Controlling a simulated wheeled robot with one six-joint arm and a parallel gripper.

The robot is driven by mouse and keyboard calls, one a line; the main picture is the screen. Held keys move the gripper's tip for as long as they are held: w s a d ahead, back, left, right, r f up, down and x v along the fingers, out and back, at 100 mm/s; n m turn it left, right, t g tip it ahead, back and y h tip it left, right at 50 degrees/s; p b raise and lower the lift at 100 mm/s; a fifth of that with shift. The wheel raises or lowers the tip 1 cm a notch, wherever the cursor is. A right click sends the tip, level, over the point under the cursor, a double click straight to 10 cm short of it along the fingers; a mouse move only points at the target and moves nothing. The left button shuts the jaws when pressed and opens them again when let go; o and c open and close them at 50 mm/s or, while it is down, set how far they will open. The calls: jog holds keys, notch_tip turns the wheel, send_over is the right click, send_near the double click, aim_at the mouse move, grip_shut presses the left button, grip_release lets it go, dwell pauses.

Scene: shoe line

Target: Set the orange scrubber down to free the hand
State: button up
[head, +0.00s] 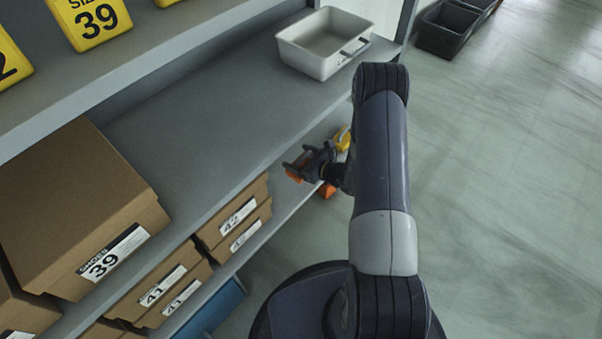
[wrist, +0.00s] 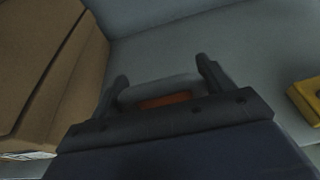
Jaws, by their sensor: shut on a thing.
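My gripper (head: 298,165) is at the front of the shelving, near the lower shelf. It is shut on the orange scrubber (head: 294,174), which shows as a small orange patch at the fingers. In the wrist view my gripper (wrist: 162,78) has its two dark fingers on either side of the scrubber. There the scrubber (wrist: 165,100) shows an orange strip next to a grey part; the rest is hidden by the gripper body. I cannot tell whether it touches the shelf.
Brown shoe boxes marked 42 (head: 240,215) and 41 (head: 160,285) stand left of my gripper. A yellow thing (head: 342,138) and another orange thing (head: 327,191) are close by. The upper shelf (head: 215,140) is bare between a large 39 box (head: 75,210) and a grey bin (head: 312,55).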

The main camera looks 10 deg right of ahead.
jog(key=shift+f+b, duration=0.95)
jog(key=shift+f, duration=2)
jog(key=shift+f, duration=0.15)
jog(key=o, duration=1)
jog(key=shift+p, duration=0.3)
jog(key=p+v, duration=0.2)
jog(key=v, duration=0.8)
jog(key=shift+s, duration=0.4)
jog(key=shift+d, duration=0.1)
